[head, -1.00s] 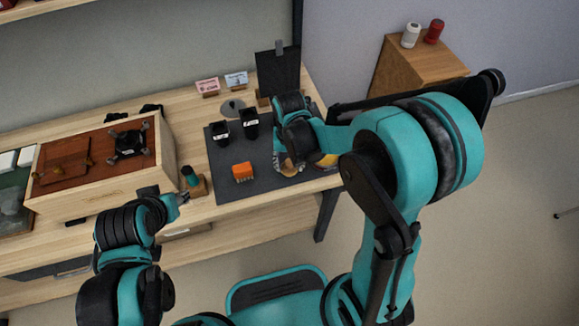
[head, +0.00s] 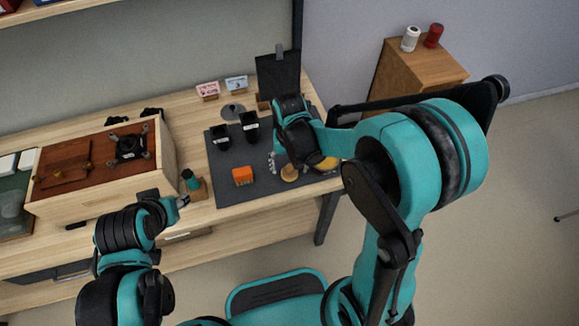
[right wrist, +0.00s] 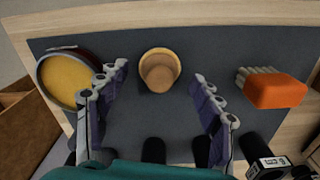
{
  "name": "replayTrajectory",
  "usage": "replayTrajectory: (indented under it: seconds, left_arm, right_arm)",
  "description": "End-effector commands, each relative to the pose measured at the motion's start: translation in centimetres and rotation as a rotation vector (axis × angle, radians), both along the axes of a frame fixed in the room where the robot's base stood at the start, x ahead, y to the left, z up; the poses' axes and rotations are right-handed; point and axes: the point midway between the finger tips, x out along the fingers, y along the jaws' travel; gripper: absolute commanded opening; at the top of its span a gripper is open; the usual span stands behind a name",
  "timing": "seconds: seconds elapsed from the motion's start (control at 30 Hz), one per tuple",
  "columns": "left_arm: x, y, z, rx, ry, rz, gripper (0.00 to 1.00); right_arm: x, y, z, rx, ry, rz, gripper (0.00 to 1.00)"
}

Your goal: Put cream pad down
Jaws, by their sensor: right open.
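The cream pad (head: 289,174), a small round tan piece with a raised knob-like part, rests on the dark grey mat (head: 228,185) near its front edge. In the right wrist view the pad (right wrist: 159,68) lies between and beyond the spread fingers, with mat visible between it and each finger. My right gripper (right wrist: 160,74) is open and empty above the mat; in the head view its wrist hides part of it. My left gripper (head: 181,201) is at the bench's front edge by a green-topped piece on a wooden base (head: 192,183); its fingers are too small to read.
An orange brush (right wrist: 272,89) lies right of the pad in the wrist view. A round tin with yellow contents (right wrist: 68,80) is on the left. Two black cups (head: 249,127) stand behind on the mat.

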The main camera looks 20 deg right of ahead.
Motion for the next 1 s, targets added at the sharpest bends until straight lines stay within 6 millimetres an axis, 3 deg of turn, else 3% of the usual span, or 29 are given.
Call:
replayTrajectory:
  seconds: [0.3,0.67,1.0]
  left_arm:
    - [0.0,0.0,3.3,0.0,0.0,0.0,0.4]
    - [0.0,0.0,4.2,0.0,0.0,0.0,0.4]
    - [0.0,0.0,4.2,0.0,0.0,0.0,0.4]
  right_arm:
    - [-0.1,0.0,7.5,0.0,0.0,0.0,0.66]
    - [-0.5,-0.3,11.3,0.002,-0.022,0.008,0.66]
    - [-6.0,-2.9,16.2,-0.004,-0.331,0.118,0.66]
